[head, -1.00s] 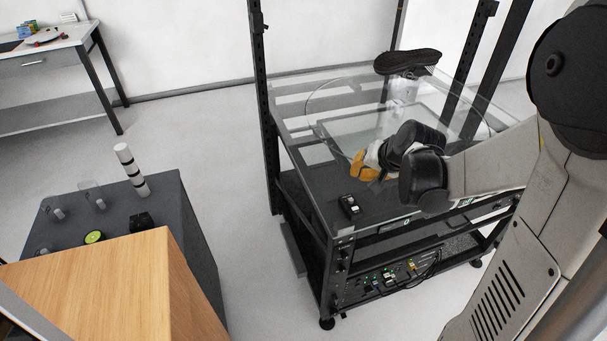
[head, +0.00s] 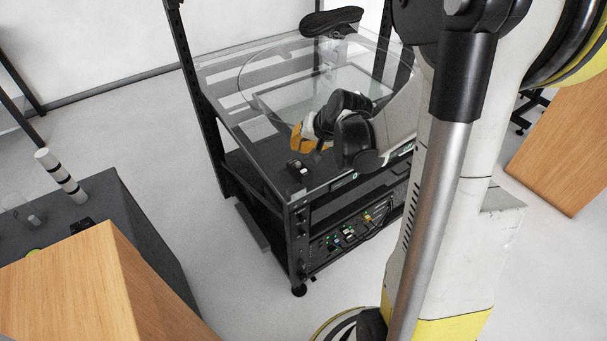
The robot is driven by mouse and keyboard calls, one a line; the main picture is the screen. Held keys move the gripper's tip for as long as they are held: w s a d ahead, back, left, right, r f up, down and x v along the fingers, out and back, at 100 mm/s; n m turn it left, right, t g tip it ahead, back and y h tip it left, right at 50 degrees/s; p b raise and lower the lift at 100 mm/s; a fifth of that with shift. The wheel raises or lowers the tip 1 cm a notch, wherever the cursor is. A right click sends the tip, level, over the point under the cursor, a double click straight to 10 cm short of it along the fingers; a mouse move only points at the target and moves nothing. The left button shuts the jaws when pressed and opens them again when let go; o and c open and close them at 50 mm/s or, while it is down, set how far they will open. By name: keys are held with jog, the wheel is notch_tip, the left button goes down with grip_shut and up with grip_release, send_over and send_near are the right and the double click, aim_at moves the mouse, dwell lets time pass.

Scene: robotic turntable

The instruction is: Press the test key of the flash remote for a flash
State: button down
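A small black device that looks like the flash remote (head: 297,167) lies on the near left corner of the turntable frame's top. Its keys are too small to make out. My gripper (head: 297,142), with yellow-orange fingers, is just above and behind the remote in the picture, apart from it as far as I can see. The fingers are small and partly hidden by my wrist, so their opening does not show. A dark shoe (head: 331,22) stands on a clear support over the round glass turntable plate (head: 262,82).
Black uprights (head: 201,90) of the frame rise at the left and back. Cabled electronics (head: 350,232) sit on the lower shelf. A grey bench (head: 140,232) with a striped post (head: 60,176) and a wooden box (head: 95,285) stand at left. Clear floor lies between.

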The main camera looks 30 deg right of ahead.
aim_at(298, 166)
notch_tip(298, 166, down, 6)
jog(key=b, duration=0.4)
jog(key=shift+r, duration=0.1)
dwell(1.1)
jog(key=shift+f+b, duration=0.4)
jog(key=shift+b, duration=0.05)
jog(key=shift+f+b, duration=0.4)
dwell(0.4)
jog(key=shift+r, duration=0.15)
jog(key=shift+r+p, duration=0.7)
jog(key=shift+r+p, duration=1.9)
jog(key=shift+r, duration=0.6)
